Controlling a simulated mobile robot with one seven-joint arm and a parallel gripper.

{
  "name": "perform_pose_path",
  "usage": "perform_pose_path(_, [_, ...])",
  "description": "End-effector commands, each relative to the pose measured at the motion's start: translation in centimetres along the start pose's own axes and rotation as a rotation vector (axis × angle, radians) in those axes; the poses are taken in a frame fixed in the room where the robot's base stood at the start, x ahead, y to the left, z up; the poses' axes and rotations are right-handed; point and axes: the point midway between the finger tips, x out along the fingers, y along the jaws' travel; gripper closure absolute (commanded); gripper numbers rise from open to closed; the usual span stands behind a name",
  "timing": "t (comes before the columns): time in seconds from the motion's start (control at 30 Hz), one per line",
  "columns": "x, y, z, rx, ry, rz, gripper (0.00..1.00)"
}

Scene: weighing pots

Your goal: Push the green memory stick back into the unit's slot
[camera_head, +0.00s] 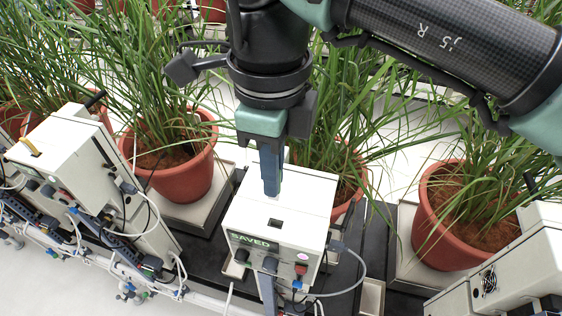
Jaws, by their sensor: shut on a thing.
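The white unit (302,199) stands below my arm, with a green "SAVED" display (254,242) on its front. A small dark rectangular opening (275,223) shows in its top face. My gripper (272,190) points down over the back part of that top, its blue fingers closed together. The fingertips are behind the dark opening in the picture. I cannot tell how far they are above the surface. The green memory stick is not clearly visible; the fingers hide what they hold.
A potted plant (190,165) stands on a pale scale left of the unit, another pot (440,228) at right. Leaves crowd behind the gripper. Similar white units (70,160) stand at left and lower right (520,262). A cable (352,275) loops at the unit's right.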

Motion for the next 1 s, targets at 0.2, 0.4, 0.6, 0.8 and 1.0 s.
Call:
perform_pose_path(0.2, [1.6, 0.0, 0.0, 0.002, 0.0, 0.001, 1.0])
perform_pose_path(0.4, [3.2, 0.0, 0.0, 0.002, 0.0, 0.002, 1.0])
perform_pose_path(0.6, [4.8, 0.0, 0.0, 0.002, 0.0, 0.001, 1.0])
perform_pose_path(0.8, [6.4, 0.0, -0.1, 0.002, 0.0, 0.001, 1.0])
perform_pose_path(1.0, [6.0, 0.0, -0.1, 0.002, 0.0, 0.0, 1.0])
